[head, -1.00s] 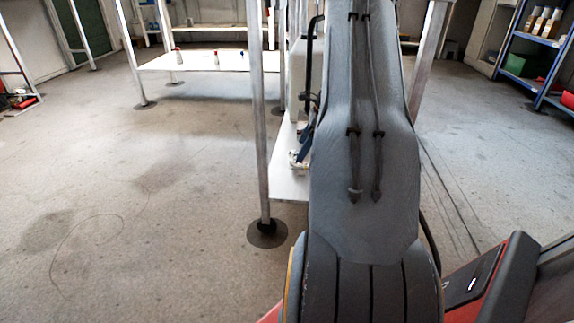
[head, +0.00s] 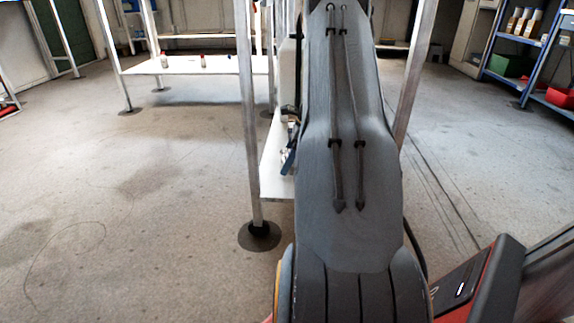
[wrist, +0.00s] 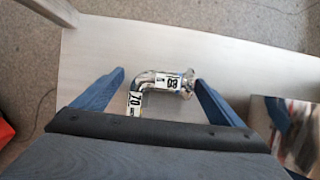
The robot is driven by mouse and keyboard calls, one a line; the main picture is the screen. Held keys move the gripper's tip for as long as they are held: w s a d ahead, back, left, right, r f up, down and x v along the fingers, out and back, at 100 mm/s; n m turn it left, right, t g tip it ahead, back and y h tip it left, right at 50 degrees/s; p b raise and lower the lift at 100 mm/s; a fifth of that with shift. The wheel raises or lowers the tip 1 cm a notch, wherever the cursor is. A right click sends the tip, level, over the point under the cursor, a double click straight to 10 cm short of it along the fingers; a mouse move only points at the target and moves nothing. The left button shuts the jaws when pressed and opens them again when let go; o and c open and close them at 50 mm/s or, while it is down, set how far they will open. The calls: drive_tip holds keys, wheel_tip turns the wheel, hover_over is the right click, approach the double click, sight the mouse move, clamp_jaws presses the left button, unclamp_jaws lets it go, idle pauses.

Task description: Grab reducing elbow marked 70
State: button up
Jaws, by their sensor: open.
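A shiny metal reducing elbow (wrist: 147,79) lies on a white surface (wrist: 240,60) in the wrist view. It bears a white label reading 70 on its lower leg and another label, upside down and perhaps 80, near its flanged right end. My gripper (wrist: 159,80) is open, with one blue finger left of the elbow and the other right of it. The right finger looks close to the flange; I cannot tell whether they touch. The lower end of the elbow is partly hidden by my gripper's body.
A box-like item with a blurred, colourful face (wrist: 287,125) sits right of my gripper. In the head view, a metal post (head: 250,130) stands just left of my arm, beside a low white shelf (head: 273,178). Open floor (head: 130,220) lies left. A blue rack (head: 515,60) stands far right.

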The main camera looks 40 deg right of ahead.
drive_tip(key=c, duration=1.3)
drive_tip(key=shift+r, duration=0.1)
drive_tip(key=shift+r, duration=0.1)
